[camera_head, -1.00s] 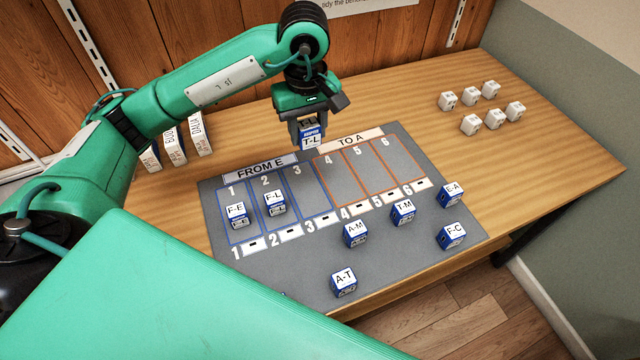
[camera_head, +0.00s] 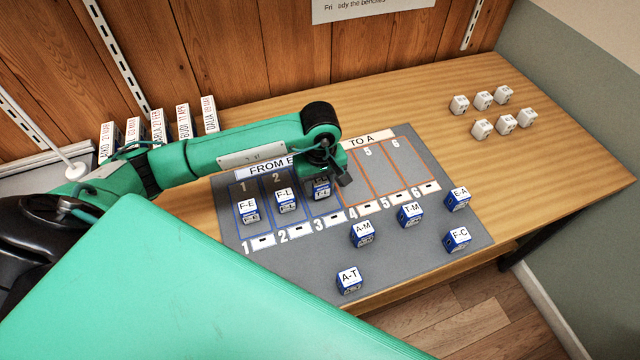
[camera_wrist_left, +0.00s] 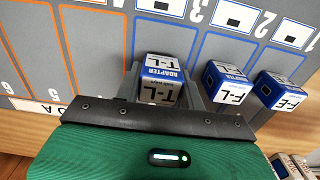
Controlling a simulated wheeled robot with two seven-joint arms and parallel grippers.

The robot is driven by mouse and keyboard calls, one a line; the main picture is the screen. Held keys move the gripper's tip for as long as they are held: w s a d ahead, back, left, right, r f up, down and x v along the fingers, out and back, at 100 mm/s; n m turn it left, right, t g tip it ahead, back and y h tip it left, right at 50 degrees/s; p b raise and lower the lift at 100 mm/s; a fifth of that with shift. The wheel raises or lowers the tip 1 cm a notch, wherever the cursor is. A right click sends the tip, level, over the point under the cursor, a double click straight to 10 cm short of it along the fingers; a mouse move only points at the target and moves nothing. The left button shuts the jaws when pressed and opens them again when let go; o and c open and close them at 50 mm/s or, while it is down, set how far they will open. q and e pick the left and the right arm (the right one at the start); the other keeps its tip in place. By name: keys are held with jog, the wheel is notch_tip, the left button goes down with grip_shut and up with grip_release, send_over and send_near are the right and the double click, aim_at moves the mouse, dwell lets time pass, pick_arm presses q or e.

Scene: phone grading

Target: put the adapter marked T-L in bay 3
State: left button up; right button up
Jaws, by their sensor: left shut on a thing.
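The T-L adapter (camera_head: 321,190), a blue and white block, is between the fingers of my left gripper (camera_head: 322,184) within bay 3 (camera_head: 327,205) in the head view. In the left wrist view the T-L adapter (camera_wrist_left: 160,82) sits between the two fingers, its label facing the camera. My left gripper (camera_wrist_left: 163,85) is shut on it. Whether the block touches the mat is hard to tell. The F-L adapter (camera_head: 286,200) stands in bay 2 and the F-E adapter (camera_head: 249,210) in bay 1. My right gripper is not seen.
Bays 4 to 6 on the grey mat (camera_head: 290,275) hold no blocks. Blocks A-M (camera_head: 362,234), T-M (camera_head: 411,214), E-A (camera_head: 457,198), F-C (camera_head: 457,238) and A-T (camera_head: 348,280) stand toward the front and right. Several white cubes (camera_head: 483,100) stand at the back right.

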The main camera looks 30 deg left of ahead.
pick_arm(q)
jog(key=shift+f, duration=0.65)
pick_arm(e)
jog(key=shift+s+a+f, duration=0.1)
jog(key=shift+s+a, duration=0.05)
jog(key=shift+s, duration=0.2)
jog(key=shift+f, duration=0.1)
